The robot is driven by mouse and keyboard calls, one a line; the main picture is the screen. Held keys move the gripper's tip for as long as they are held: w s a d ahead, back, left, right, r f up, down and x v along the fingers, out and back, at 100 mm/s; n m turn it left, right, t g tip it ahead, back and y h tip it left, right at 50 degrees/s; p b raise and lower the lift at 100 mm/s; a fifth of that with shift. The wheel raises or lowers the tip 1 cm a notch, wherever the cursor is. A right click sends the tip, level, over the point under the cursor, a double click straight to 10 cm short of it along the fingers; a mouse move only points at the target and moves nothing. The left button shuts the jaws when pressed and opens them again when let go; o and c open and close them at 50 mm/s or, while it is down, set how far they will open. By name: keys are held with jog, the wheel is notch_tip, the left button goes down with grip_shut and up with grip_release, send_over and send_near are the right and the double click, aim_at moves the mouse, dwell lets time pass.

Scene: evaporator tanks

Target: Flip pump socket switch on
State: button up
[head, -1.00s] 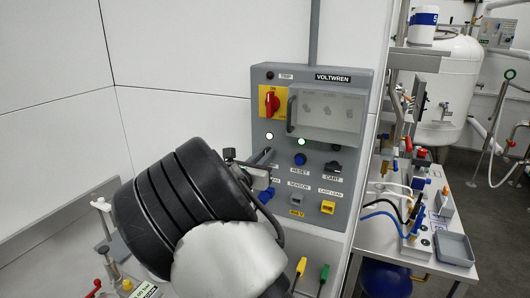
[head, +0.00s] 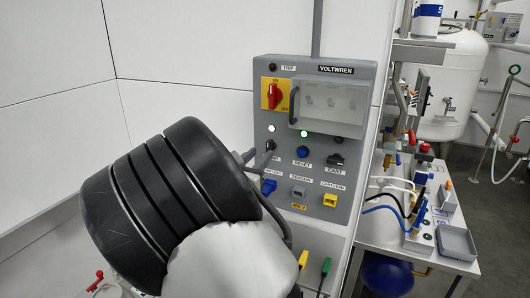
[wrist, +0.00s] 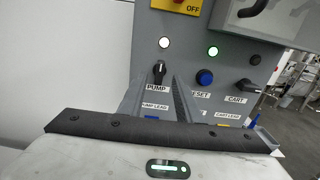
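The pump switch, a black rotary knob, shows in the wrist view (wrist: 159,70) above the PUMP label, its handle roughly upright. It also shows small in the head view (head: 270,146), partly hidden by my gripper. My gripper (wrist: 156,88) has its two grey fingers apart, with nothing seen between them; in the picture the knob lies just beyond the gap. In the head view my gripper (head: 257,157) points at the lower left of the grey VOLTWREN panel (head: 365,110). I cannot tell whether a finger touches the knob. A white lamp (wrist: 164,43) glows above the knob.
Right of the pump switch are the blue reset button (wrist: 204,77) and the black cart switch (wrist: 247,86). A green lamp (head: 304,134) is lit. A red main switch (head: 275,96) and clear cover (head: 328,103) sit above. Lead sockets, including a yellow one (head: 329,200), are below.

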jog(key=v, duration=1.1)
jog(key=shift+s+b, duration=0.25)
jog(key=shift+b, duration=0.1)
jog(key=s+d+f+m+g, duration=0.1)
jog(key=s+d+m+g, duration=0.4)
jog(key=d, duration=0.4)
jog(key=s+d+f+m+g+h, duration=0.1)
jog(key=s+d+m+g, duration=0.15)
jog(key=d+m, duration=0.5)
jog(key=s+d+m+g, duration=0.3)
jog(key=d+m+g, duration=0.15)
jog(key=d, duration=0.55)
jog(key=s+r+m+y+p, duration=0.1)
jog(key=s+r+m+y, duration=0.2)
jog(key=s+m+y, duration=0.4)
jog(key=s+a+m, duration=0.1)
jog(key=s+m, duration=0.7)
jog(key=shift+s+t, duration=0.3)
jog(key=shift+s, duration=0.05)
